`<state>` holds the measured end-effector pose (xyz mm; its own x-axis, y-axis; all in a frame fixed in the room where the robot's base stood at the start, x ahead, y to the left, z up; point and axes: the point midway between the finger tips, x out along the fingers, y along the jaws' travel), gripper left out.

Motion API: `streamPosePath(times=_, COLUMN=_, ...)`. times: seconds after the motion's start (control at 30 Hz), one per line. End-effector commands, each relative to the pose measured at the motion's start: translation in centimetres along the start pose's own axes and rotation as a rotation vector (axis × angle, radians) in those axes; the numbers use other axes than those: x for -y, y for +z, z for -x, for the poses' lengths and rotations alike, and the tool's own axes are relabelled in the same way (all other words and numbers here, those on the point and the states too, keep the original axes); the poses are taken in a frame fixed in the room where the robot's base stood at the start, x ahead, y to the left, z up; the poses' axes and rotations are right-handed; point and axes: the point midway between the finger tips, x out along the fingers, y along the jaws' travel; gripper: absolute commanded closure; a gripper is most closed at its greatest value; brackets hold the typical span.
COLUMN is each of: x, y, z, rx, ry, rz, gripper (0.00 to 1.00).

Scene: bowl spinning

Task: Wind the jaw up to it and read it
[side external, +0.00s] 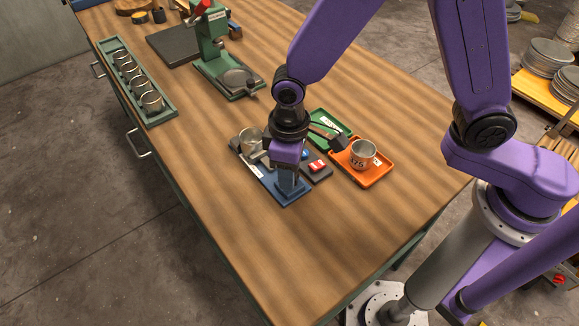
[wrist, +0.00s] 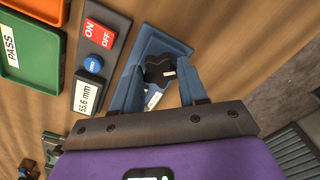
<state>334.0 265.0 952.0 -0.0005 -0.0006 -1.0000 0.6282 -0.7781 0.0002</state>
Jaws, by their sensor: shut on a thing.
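My gripper (side external: 288,183) points down at the near end of a blue measuring fixture (side external: 297,197). In the wrist view its two blue fingers (wrist: 158,80) are shut on a dark lobed knob (wrist: 155,66), one finger on each side. A metal cup (side external: 250,140) is at the fixture's far end, partly behind my wrist. The fixture's jaw cannot be made out. A dark readout box (side external: 316,172) stands beside the fixture. It has a red ON/OFF key (wrist: 99,33), a blue button (wrist: 93,64) and a display (wrist: 87,96) that appears to read 55.6 mm.
An orange tray (side external: 377,177) holds another metal cup (side external: 363,153). A green tray (side external: 322,115) marked PASS in the wrist view lies behind it. A green press (side external: 212,55) and a rack of several cups (side external: 113,68) stand farther back. The near table is clear.

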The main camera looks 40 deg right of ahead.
Motion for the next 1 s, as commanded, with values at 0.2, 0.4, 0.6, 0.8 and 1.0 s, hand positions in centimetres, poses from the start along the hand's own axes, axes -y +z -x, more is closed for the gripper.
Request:
streamPosePath(times=0.2, x=0.0, y=-0.12, z=0.12, rx=-0.004, ry=-0.001, rz=-0.142, gripper=0.88)
streamPosePath(times=0.4, x=-0.02, y=-0.12, z=0.11, rx=-0.004, ry=-0.001, rz=-0.225, gripper=0.88)
streamPosePath(times=0.6, x=0.0, y=-0.11, z=0.09, rx=-0.004, ry=-0.002, rz=-0.26, gripper=0.87)
streamPosePath(times=0.8, x=0.01, y=-0.09, z=0.07, rx=-0.003, ry=-0.002, rz=-0.266, gripper=0.87)
streamPosePath(times=1.0, x=0.01, y=-0.07, z=0.05, rx=-0.002, ry=-0.002, rz=-0.266, gripper=0.87)
